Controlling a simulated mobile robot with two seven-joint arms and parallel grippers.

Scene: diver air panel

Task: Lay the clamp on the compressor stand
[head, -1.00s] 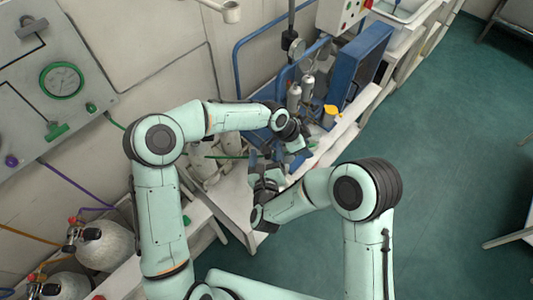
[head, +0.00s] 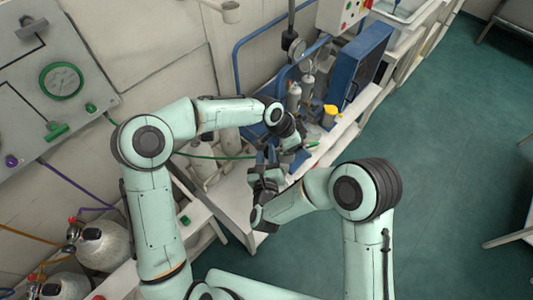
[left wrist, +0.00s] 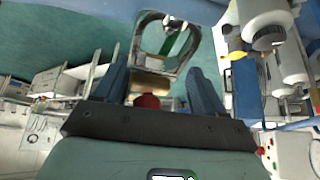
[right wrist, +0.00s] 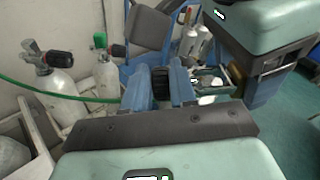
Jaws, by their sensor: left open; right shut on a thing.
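My right gripper (head: 265,172) is over the near end of the white stand (head: 238,205). In the right wrist view its blue fingers (right wrist: 165,88) are shut on a small dark piece, which I take to be the clamp (right wrist: 162,80); its shape is mostly hidden. My left gripper (head: 295,145) is just above and right of it in the head view. In the left wrist view its fingers (left wrist: 157,85) are wide apart, with nothing clearly held. A red and tan thing (left wrist: 148,98) shows between them; I cannot tell its distance.
White bottles (head: 294,95) and a yellow-topped item (head: 330,112) stand beside the blue equipment (head: 368,65). A green hose (head: 205,156) runs from the gauge panel (head: 45,85).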

